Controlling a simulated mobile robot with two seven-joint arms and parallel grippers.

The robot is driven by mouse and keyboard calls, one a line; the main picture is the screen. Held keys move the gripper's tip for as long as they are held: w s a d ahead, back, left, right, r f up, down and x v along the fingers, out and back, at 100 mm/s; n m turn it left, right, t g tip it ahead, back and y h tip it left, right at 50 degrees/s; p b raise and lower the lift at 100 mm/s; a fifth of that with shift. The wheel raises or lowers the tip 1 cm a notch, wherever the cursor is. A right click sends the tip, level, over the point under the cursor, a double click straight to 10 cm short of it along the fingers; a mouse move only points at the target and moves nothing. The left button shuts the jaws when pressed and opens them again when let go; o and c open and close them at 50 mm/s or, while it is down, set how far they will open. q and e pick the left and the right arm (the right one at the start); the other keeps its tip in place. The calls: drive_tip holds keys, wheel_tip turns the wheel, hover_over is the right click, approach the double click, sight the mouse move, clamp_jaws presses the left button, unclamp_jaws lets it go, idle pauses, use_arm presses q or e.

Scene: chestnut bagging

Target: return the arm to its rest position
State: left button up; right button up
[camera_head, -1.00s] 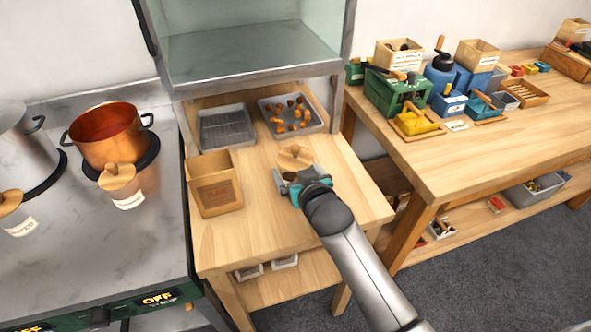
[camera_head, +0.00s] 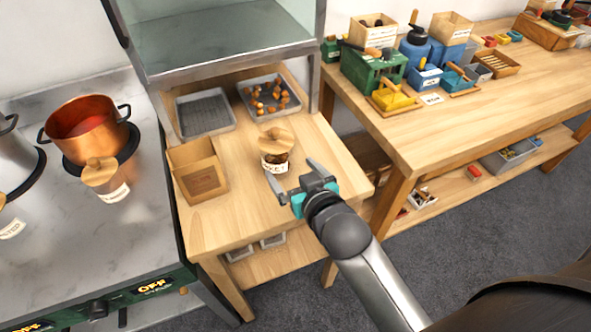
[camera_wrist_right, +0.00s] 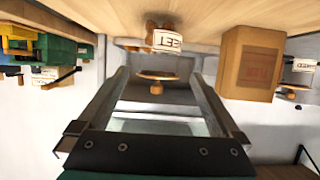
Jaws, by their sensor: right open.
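My right gripper (camera_head: 295,177) is open and empty above the front right part of the small wooden table (camera_head: 235,225). A glass jar with a round wooden lid (camera_head: 276,142) and a white label stands upright on that table, just beyond the gripper's fingertips and apart from them. Dark brown contents show through its glass. In the right wrist view the picture is upside down, and the jar (camera_wrist_right: 165,41) shows beyond the spread fingers with nothing held between them. My left gripper is not in view.
A cardboard box (camera_head: 202,182) stands left of the jar. Behind are an empty grey tray (camera_head: 205,112) and a tray (camera_head: 244,98) of chestnuts. A copper pot (camera_head: 85,128) sits on the stove at left. A workbench (camera_head: 440,125) with boxes stands at right.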

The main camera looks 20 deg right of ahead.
drive_tip(key=shift+s+r, duration=0.25)
drive_tip(key=shift+s, duration=0.35)
drive_tip(key=s+d+f+n+g, duration=0.1)
drive_tip(key=s+f+g, duration=0.3)
drive_tip(key=s, duration=0.5)
drive_tip(key=s+f+n+g, duration=0.1)
drive_tip(key=s+f+g, duration=0.1)
drive_tip(key=s+g, duration=0.55)
drive_tip(key=s+f+b, duration=0.1)
drive_tip(key=s+f, duration=0.1)
drive_tip(key=f, duration=1.1)
drive_tip(key=s+f+b, duration=0.1)
drive_tip(key=s+f, duration=0.2)
drive_tip(key=f, duration=0.9)
drive_tip(key=s+d+f+g+b, duration=0.1)
drive_tip(key=s+d+f, duration=0.2)
drive_tip(key=s+f, duration=1)
drive_tip(key=shift+s+f, duration=0.4)
drive_tip(key=shift+f, duration=0.15)
